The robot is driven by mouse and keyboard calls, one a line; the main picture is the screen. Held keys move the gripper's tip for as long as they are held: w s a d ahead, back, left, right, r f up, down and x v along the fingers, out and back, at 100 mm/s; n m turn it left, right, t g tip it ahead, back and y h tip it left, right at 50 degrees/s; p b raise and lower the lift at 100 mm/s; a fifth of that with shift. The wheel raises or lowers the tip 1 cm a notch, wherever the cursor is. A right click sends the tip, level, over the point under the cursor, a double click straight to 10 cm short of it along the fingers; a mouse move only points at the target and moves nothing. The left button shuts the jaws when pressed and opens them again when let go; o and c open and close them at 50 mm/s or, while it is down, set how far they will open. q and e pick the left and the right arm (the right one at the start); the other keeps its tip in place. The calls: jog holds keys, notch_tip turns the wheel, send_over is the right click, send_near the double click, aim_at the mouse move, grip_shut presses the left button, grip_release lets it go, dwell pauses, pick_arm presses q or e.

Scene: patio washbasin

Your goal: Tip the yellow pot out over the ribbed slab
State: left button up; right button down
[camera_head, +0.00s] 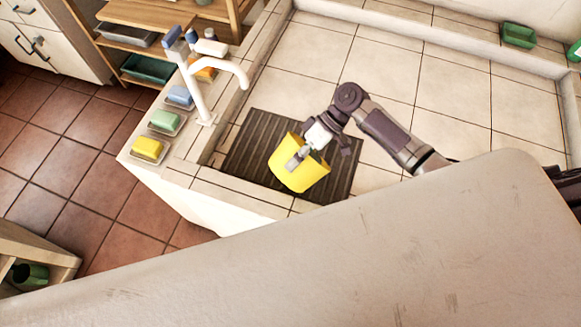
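The yellow pot (302,181) is at the ribbed slab, in front of the basin's tap. The dark ribbed slab (248,152) lies on the tiled basin floor, and the pot and gripper cover part of it. My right gripper (296,162) reaches in from the right and is at the pot's rim, with a finger over the opening; it appears shut on the pot. The pot looks somewhat tilted. I cannot tell whether it touches the slab, and its contents are hidden. My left gripper is not in view.
A white tap (205,88) stands on the left ledge. Yellow (148,148), green (165,121) and blue (180,96) sponges sit on dishes along it. A green block (518,35) is on the far ledge. The tiled basin floor behind the slab is clear.

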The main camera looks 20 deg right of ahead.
jog(key=shift+w+d+f+y+b, duration=0.1)
jog(key=shift+w+d+y+b, duration=0.1)
jog(key=shift+y+b, duration=0.1)
jog(key=w+d+y+b, duration=0.1)
jog(key=d+y+b, duration=0.1)
jog(key=b, duration=0.2)
jog(key=w+d+g+y+b, duration=0.1)
jog(key=d+y+b, duration=0.1)
jog(key=b, duration=0.3)
jog(key=w+d+g+y+b, duration=0.1)
jog(key=d+y+b, duration=0.2)
jog(key=d+b, duration=0.1)
jog(key=shift+f+b, duration=0.25)
jog(key=shift+b, duration=0.05)
jog(key=shift+w+d+r+g+y+b, duration=0.1)
jog(key=shift+d+r+g+y+b, duration=0.05)
jog(key=shift+d+g+y+b, duration=0.25)
dwell(1.2)
